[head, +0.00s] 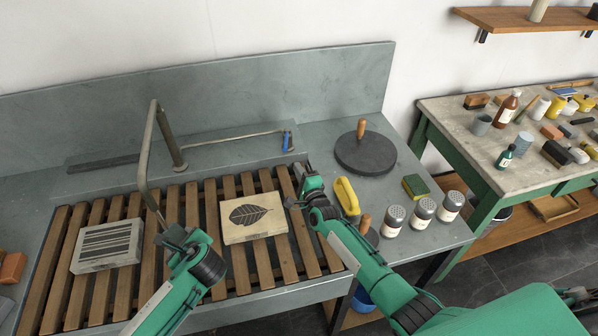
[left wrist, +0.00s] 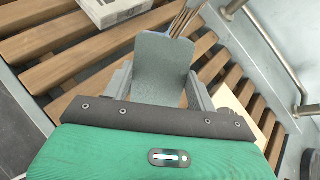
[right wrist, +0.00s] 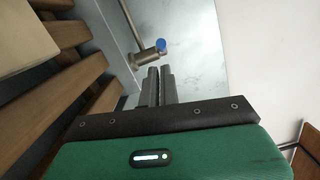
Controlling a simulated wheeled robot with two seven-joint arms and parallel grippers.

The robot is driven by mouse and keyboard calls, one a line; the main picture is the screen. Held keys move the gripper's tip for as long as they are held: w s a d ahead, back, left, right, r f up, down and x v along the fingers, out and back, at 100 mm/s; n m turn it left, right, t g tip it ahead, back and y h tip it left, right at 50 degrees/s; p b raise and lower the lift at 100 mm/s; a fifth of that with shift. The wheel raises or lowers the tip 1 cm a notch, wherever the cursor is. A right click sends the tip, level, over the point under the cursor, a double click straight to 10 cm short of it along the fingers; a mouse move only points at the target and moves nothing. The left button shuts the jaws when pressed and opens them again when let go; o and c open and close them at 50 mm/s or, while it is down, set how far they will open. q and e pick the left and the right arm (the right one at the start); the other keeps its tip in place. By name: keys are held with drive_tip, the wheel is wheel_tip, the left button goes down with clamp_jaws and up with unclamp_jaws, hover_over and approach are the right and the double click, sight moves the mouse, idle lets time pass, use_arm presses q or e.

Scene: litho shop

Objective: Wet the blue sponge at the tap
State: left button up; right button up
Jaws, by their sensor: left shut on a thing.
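My left gripper (head: 172,238) is shut on a flat grey-blue piece, which looks like the blue sponge (left wrist: 163,65) and fills the space between its fingers in the left wrist view. It is just below the end of the bent tap spout (head: 143,165), over the slatted rack. Thin brownish streaks show beyond the sponge; I cannot tell whether they are running water. The tap's blue handle (head: 287,141) sits at the right end of a thin pipe; it also shows in the right wrist view (right wrist: 161,45). My right gripper (right wrist: 160,86) is shut, empty, close to the handle.
The wooden slatted rack (head: 188,200) bears a striped stone (head: 107,246) and a leaf-pattern stone (head: 253,218). A cluttered table stands far right.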

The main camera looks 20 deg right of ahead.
sight(285, 143)
drive_tip(key=o, duration=0.3)
drive_tip(key=shift+s, duration=0.15)
drive_tip(key=shift+o, duration=1.4)
drive_tip(key=shift+a+n, duration=0.2)
drive_tip(key=shift+n, duration=0.3)
drive_tip(key=a+n+g, duration=0.2)
drive_tip(key=n, duration=1.1)
drive_tip(key=a+n+g, duration=0.1)
drive_tip(key=a+n, duration=0.2)
drive_tip(key=n, duration=1)
drive_tip(key=w+d+n+h, duration=0.1)
drive_tip(key=w+n, duration=0.2)
drive_tip(key=n, duration=0.2)
drive_tip(key=w+d+r+n+h, duration=0.1)
drive_tip(key=w+n, duration=0.3)
drive_tip(key=n, duration=0.1)
drive_tip(key=w+d+n+h, duration=0.1)
drive_tip(key=w+d+n, duration=0.1)
drive_tip(key=n, duration=0.3)
drive_tip(key=shift+w+r+h, duration=0.2)
drive_tip(key=shift+w+h, duration=0.1)
drive_tip(key=shift+w, duration=0.35)
drive_tip(key=shift+w+a+f, duration=0.15)
drive_tip(key=shift+w, duration=0.4)
drive_tip(key=shift+w+d+f, duration=0.2)
drive_tip(key=shift+w+d, duration=0.1)
drive_tip(key=shift+w, duration=0.45)
